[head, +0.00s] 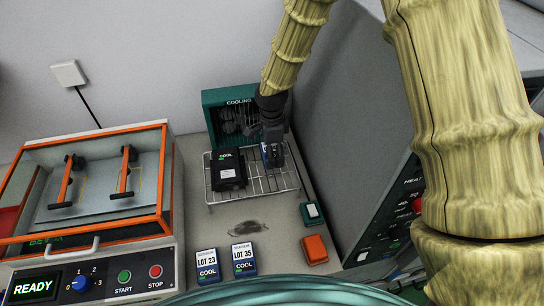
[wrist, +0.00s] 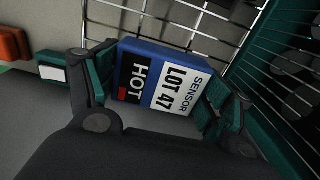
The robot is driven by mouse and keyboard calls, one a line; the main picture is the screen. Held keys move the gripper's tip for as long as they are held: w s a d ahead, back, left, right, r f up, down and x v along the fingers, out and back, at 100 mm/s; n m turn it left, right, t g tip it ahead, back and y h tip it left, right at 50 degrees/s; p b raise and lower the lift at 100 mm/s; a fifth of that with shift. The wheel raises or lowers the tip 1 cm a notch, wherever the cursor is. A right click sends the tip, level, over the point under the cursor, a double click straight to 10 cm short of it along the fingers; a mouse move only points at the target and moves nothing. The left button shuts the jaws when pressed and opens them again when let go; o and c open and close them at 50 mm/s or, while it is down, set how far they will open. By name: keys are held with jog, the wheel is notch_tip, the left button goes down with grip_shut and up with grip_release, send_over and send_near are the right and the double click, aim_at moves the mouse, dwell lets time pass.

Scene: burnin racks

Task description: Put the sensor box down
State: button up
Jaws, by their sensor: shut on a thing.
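My gripper (head: 271,140) is shut on a blue sensor box (wrist: 155,75). In the wrist view the box has a white label reading SENSOR LOT 47 and a black panel reading HOT, and it sits between the two jaws. In the head view the held box (head: 272,155) shows only in part below the gripper, over the right part of a wire cooling rack (head: 285,181). The rack's wires also show beside the box in the wrist view (wrist: 195,40). I cannot tell whether the box touches the rack.
A green COOLING fan unit (head: 222,97) stands behind. LOT 23 (head: 208,266) and LOT 35 (head: 243,259) boxes lie in front, with an orange block (head: 314,249) nearby. A grey cabinet (head: 355,130) stands close on the right.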

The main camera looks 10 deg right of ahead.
jog(key=shift+f+p, duration=0.6)
jog(key=shift+f, duration=1)
jog(key=shift+f, duration=0.15)
jog(key=o, duration=1.1)
jog(key=shift+s, duration=0.1)
jog(key=shift+r+b, duration=1.55)
jog(key=shift+r, duration=4.6)
